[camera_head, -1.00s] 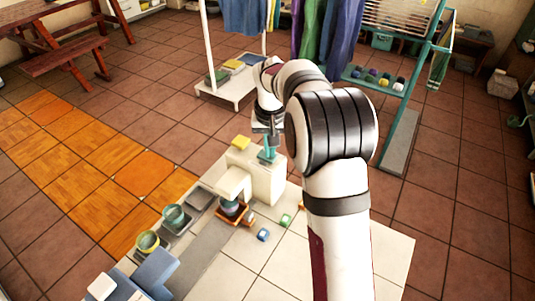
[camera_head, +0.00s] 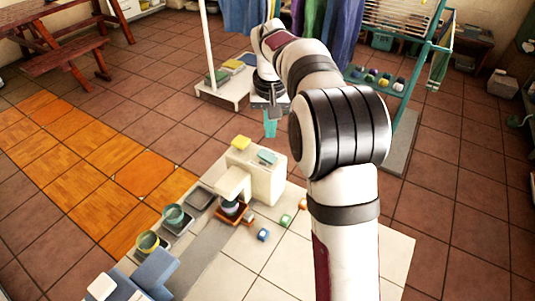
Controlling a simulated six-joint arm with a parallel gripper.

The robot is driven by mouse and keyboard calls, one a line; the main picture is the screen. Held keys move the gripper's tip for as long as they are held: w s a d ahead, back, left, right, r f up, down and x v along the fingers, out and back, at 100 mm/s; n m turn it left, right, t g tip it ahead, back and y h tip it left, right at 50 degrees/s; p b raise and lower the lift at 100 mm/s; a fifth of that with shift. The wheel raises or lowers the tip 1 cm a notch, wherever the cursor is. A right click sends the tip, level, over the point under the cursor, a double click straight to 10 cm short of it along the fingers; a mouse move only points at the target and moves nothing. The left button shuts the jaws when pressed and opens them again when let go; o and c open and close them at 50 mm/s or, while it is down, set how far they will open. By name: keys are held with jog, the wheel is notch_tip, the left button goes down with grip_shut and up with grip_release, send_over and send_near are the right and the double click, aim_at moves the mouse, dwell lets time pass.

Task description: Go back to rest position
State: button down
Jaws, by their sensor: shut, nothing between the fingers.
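My gripper (camera_head: 270,126) is above and behind the white block-like basin unit (camera_head: 268,182), with its teal fingers pointing down. It is shut and holds nothing. A teal piece (camera_head: 267,157) lies on top of the unit, below and apart from the fingers. A yellow piece (camera_head: 241,142) lies beside it on the unit's left part. My arm stretches from the lower right up to the back.
Two cups (camera_head: 174,215) (camera_head: 148,241) stand on trays at the left of the pale counter. Small coloured blocks (camera_head: 263,235) lie on the counter's front. A white rack base (camera_head: 236,88) stands behind. A teal shelf (camera_head: 408,100) stands at the back right.

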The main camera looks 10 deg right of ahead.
dwell(0.3)
jog(key=s+a+r+m+g+y, duration=0.1)
jog(key=s+a+r, duration=0.1)
jog(key=s, duration=0.8)
jog(key=s+a+r, duration=0.1)
jog(key=s+a, duration=0.1)
jog(key=s, duration=0.7)
jog(key=s+a+f, duration=0.1)
jog(key=s+f, duration=0.1)
jog(key=s, duration=0.6)
jog(key=s+a+f+m+g+y, duration=0.1)
jog(key=s+a+f, duration=0.1)
jog(key=s, duration=0.7)
jog(key=shift+s+f+m, duration=0.15)
jog(key=shift+f+m, duration=0.15)
jog(key=shift+f, duration=0.25)
